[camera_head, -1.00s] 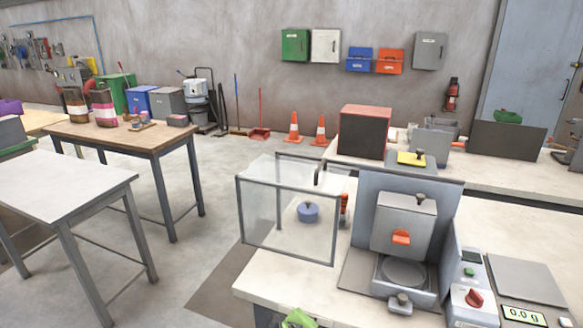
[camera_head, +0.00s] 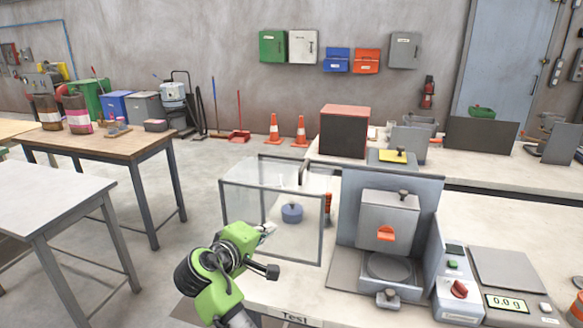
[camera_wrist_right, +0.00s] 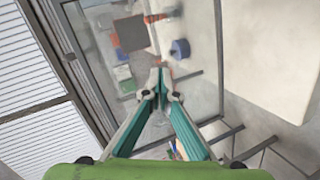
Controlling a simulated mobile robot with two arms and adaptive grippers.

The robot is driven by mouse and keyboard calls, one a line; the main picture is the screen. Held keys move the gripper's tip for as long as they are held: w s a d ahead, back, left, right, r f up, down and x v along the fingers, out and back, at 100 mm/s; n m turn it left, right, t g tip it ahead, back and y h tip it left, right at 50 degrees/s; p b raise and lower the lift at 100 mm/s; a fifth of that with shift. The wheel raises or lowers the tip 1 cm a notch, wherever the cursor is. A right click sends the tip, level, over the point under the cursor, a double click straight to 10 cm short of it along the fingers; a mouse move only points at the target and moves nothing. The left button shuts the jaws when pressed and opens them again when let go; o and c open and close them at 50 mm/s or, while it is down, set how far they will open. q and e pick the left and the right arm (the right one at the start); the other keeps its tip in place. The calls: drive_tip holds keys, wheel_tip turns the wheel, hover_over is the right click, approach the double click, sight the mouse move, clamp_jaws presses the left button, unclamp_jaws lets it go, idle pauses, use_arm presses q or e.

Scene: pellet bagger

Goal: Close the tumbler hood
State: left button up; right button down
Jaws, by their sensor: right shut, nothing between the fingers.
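The clear hood with dark frame edges (camera_head: 322,228) stands at the left end of the front bench. I take it for the tumbler hood; I cannot tell from its clear panels how far it is open. A blue round piece with a dark knob (camera_head: 292,213) shows through its panel, and in the right wrist view (camera_wrist_right: 180,48). My right gripper (camera_head: 268,229), on a green arm, is at the hood's near side, overlapping its clear front panel in the picture. In the right wrist view its fingers (camera_wrist_right: 160,72) meet at the tips, empty. I cannot tell whether they touch the panel. My left gripper is not in view.
A wooden table (camera_head: 110,146) and a pale table (camera_head: 50,200) stand left, with open floor between.

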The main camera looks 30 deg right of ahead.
drive_tip(key=w+a+r+h, duration=0.1)
drive_tip(key=w+r+h, duration=0.25)
drive_tip(key=r, duration=1.05)
drive_tip(key=p, duration=0.4)
hover_over(292, 180)
drive_tip(key=w+a, duration=0.3)
drive_tip(key=shift+s, duration=0.15)
drive_tip(key=shift+s+d+f+p, duration=0.25)
drive_tip(key=shift+s+d+p, duration=0.1)
drive_tip(key=shift+s+d, duration=0.2)
drive_tip(key=shift+s+d+f+p, duration=0.2)
drive_tip(key=shift+s+d+p, duration=0.2)
drive_tip(key=shift+d, duration=0.25)
drive_tip(key=shift+s+d+f, duration=0.1)
drive_tip(key=shift+s+d, duration=0.15)
drive_tip(key=shift+s, duration=0.2)
drive_tip(key=shift+f, duration=0.1)
drive_tip(key=shift+d, duration=0.1)
